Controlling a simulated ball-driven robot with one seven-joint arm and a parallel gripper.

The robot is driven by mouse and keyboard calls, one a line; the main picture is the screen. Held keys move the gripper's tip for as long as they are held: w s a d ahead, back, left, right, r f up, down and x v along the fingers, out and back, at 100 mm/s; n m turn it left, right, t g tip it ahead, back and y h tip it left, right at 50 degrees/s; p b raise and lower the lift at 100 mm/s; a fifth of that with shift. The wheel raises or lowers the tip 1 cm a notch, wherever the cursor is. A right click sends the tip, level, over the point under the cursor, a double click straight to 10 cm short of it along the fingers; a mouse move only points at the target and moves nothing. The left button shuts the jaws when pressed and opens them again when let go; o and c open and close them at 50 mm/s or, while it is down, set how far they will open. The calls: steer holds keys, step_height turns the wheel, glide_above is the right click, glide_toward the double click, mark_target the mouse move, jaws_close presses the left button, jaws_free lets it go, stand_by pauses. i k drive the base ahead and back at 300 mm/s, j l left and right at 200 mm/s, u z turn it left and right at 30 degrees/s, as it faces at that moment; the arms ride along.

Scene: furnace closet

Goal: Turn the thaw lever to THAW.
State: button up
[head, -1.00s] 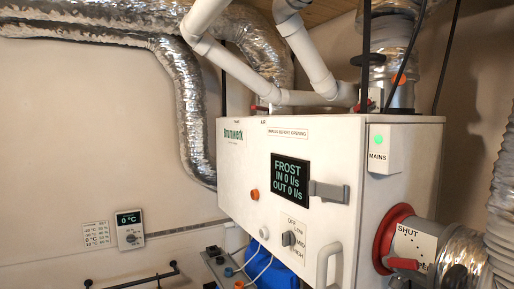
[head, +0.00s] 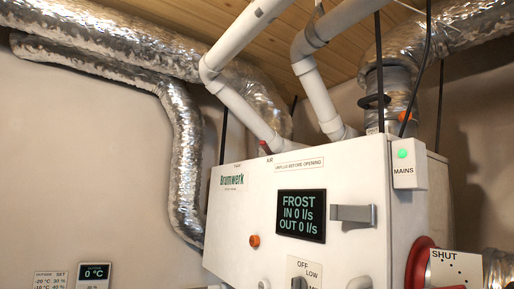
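The white Brunwerk unit (head: 300,245) hangs on the wall, with its display (head: 301,215) reading FROST, IN 0 l/s, OUT 0 l/s. A small red part (head: 264,147) stands at the unit's top front edge, mostly hidden behind the edge, close to a small label reading AIR (head: 270,160). Another small label (head: 237,162) to its left is too small to read surely. The red part may be the thaw lever, but I cannot tell, nor which way it points. My gripper is not in view.
White pipes (head: 245,100) and silver ducts (head: 185,150) crowd the space above and left. A grey latch (head: 353,215), an orange knob (head: 254,241) and a rotary switch (head: 299,283) are on the front. The MAINS box (head: 407,165) shows a green light. A red collar (head: 418,262) is beside a SHUT plate (head: 452,268).

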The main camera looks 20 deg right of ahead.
mark_target(263, 145)
steer(key=i, duration=1.1)
